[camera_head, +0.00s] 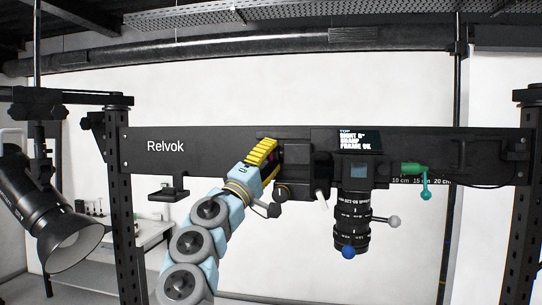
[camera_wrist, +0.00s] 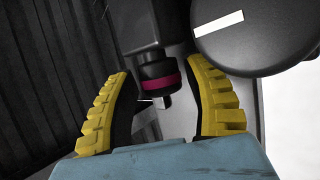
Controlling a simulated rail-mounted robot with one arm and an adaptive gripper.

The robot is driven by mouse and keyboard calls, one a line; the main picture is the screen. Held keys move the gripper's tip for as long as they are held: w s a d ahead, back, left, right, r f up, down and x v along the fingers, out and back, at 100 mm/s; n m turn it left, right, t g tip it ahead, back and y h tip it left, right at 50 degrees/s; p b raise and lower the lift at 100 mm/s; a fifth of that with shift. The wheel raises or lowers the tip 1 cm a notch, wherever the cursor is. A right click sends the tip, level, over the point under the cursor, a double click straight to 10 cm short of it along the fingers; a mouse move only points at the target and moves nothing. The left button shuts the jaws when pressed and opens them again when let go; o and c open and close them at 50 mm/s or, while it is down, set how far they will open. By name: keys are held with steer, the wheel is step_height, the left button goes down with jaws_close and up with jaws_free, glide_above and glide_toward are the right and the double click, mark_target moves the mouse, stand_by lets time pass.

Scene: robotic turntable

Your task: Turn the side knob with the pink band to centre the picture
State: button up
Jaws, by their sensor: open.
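The side knob (camera_wrist: 160,70) is black with a pink band (camera_wrist: 161,83) around it, seen in the wrist view near the top centre. My gripper (camera_wrist: 163,75) has yellow ribbed fingers, open on the left and right of the knob, with visible gaps on both sides. In the head view my gripper (camera_head: 265,152) is at the left side of the black camera body (camera_head: 296,160), and it mostly hides the knob there. The picture itself cannot be made out.
A large round dial with a white mark (camera_wrist: 250,32) sits close to my right finger in the wrist view. A lens (camera_head: 352,222) with blue and grey knobbed levers hangs below the beam (camera_head: 215,150). A green lever (camera_head: 415,169) is at right. A lamp (camera_head: 60,220) stands at far left.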

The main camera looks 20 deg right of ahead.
steer(key=c, duration=0.9)
steer(key=shift+a+f+n+y+b, duration=0.15)
steer(key=shift+n+y+b, duration=0.3)
steer(key=shift+b, duration=0.5)
steer(key=shift+y+b, duration=0.35)
steer(key=shift+b, duration=0.05)
steer(key=shift+s+r+n+y+b, duration=0.15)
steer(key=shift+r+n+y+b, duration=0.15)
steer(key=shift+n+y+b, duration=0.35)
steer(key=shift+r+n+g+y+p, duration=0.15)
steer(key=shift+n+g+y+p, duration=0.4)
steer(key=shift+y+p, duration=0.4)
steer(key=shift+g+y+p, duration=0.3)
steer(key=shift+g+p, duration=0.05)
steer(key=shift+p, duration=0.05)
